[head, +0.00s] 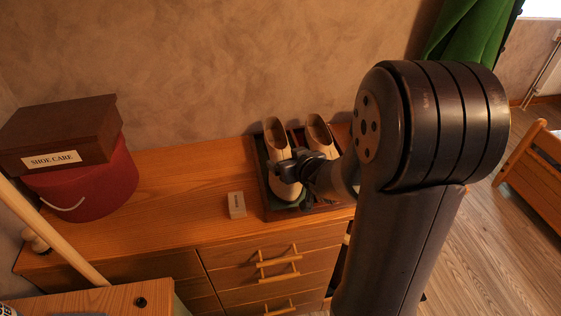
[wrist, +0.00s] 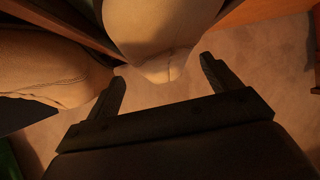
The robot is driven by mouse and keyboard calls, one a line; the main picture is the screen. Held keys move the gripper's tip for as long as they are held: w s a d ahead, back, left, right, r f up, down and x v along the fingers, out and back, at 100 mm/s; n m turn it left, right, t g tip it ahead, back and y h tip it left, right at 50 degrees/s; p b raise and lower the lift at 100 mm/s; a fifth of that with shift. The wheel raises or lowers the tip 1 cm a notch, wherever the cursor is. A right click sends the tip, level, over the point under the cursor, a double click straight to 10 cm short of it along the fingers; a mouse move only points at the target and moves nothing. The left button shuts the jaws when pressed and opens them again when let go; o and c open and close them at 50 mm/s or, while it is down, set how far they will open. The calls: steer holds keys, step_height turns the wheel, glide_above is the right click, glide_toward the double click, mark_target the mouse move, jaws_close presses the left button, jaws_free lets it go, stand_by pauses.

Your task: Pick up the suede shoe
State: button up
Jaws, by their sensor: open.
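Two pale tan shoes stand side by side in a dark tray (head: 262,192) on the wooden dresser. The left shoe (head: 275,138) is partly hidden behind my gripper (head: 293,166), and the right shoe (head: 318,131) is partly hidden by my arm. In the wrist view my gripper (wrist: 160,82) is open, with one finger on each side of the end of a tan suede-like shoe (wrist: 165,40). I cannot tell whether the fingers touch it. Another tan shoe (wrist: 45,72) lies to the left, beyond the left finger.
A small labelled block (head: 236,205) lies left of the tray. A dark box marked SHOE CARE (head: 65,130) rests on a red round box (head: 90,186) at the left. Bare dresser top (head: 180,190) lies between. The wall is close behind the tray; drawers with handles (head: 280,268) face forward.

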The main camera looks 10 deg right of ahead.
mark_target(285, 156)
steer(key=x, duration=0.4)
steer(key=shift+w+a+b, duration=0.1)
steer(key=shift+w+b, duration=0.2)
steer(key=c, duration=1.3)
steer(key=shift+r, duration=0.1)
steer(key=shift+c, duration=0.2)
